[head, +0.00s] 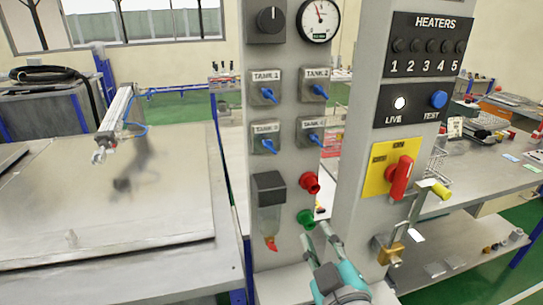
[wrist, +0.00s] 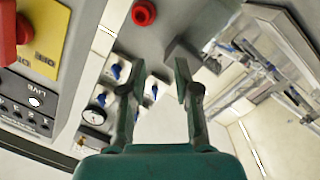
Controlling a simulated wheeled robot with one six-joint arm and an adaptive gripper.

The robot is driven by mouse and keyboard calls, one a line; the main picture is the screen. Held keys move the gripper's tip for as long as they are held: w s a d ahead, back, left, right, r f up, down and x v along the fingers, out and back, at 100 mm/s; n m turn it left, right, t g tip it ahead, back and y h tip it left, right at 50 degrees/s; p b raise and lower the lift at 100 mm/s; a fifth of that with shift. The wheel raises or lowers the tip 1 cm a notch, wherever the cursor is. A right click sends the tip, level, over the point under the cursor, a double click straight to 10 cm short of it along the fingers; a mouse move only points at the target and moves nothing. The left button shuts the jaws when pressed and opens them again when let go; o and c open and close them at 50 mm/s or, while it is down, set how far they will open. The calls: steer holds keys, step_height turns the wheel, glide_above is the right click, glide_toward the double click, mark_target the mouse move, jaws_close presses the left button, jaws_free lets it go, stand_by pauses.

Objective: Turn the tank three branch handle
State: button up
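Four small valve plates with blue handles sit in two rows on the grey column in the head view. The lower-left plate, whose label is hard to read but seems to be tank three, bears a blue handle (head: 268,146) that slants down to the right. The other blue handles are at upper left (head: 268,94), upper right (head: 319,92) and lower right (head: 315,139). My gripper (head: 317,232) is below them, low in front of the column. In the wrist view my gripper (wrist: 158,80) is open and empty, with blue handles beyond and between its fingers.
A red knob (head: 310,182) and a green knob (head: 306,218) stick out just above my gripper. A filter bowl (head: 269,205) hangs left of them. On the right column are a red switch (head: 400,177) and a padlock (head: 391,253). A gauge (head: 318,20) is above.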

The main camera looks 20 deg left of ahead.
mark_target(271, 150)
steer(key=a+r+n+y, duration=0.25)
steer(key=a+r, duration=0.35)
steer(key=r, duration=0.6)
steer(key=shift+n+h, duration=0.35)
steer(key=x, duration=1)
steer(key=shift+a+f, duration=0.1)
steer(key=shift+a, duration=0.15)
steer(key=shift+s, duration=0.1)
jaws_close()
